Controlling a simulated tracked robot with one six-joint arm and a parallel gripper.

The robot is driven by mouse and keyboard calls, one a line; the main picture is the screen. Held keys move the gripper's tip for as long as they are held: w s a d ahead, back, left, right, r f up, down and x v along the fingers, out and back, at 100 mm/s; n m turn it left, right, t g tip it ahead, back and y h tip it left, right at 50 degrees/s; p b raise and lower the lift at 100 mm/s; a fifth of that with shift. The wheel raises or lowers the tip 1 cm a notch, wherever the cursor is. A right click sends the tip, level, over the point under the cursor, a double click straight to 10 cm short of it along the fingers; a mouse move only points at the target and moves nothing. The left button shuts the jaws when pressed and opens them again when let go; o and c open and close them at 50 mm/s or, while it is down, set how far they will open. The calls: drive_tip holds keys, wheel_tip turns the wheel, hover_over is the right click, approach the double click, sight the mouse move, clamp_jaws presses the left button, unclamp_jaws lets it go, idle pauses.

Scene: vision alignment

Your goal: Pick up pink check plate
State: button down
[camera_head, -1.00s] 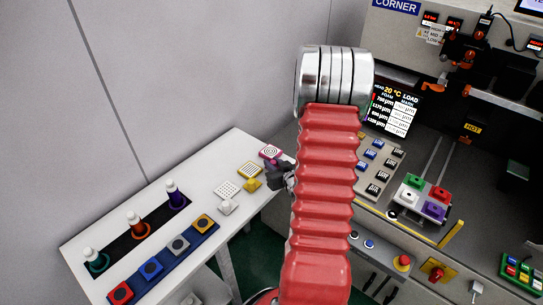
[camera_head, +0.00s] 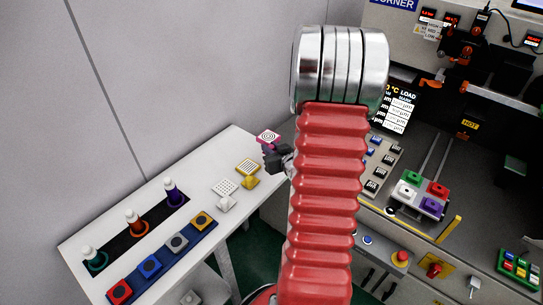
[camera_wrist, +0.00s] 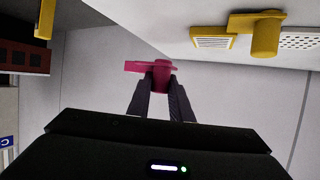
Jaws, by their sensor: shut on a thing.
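The pink check plate (camera_head: 267,137) has a white face with a ring pattern and shows near the far right end of the white table in the head view. My gripper (camera_head: 279,159) is shut on its pink handle. In the wrist view the plate (camera_wrist: 138,67) is seen edge-on with its round handle (camera_wrist: 161,76) between the fingertips of my gripper (camera_wrist: 161,90). It appears clear of the table there. My red arm hides part of the scene to the right.
On the white table (camera_head: 85,239) stand a yellow plate (camera_head: 247,167), a white dotted plate (camera_head: 225,187), several coloured bottles and a blue strip of coloured blocks (camera_head: 176,244). The machine with its coloured fixture (camera_head: 420,196) is at the right.

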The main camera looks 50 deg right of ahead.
drive_tip(key=shift+r, duration=2.1)
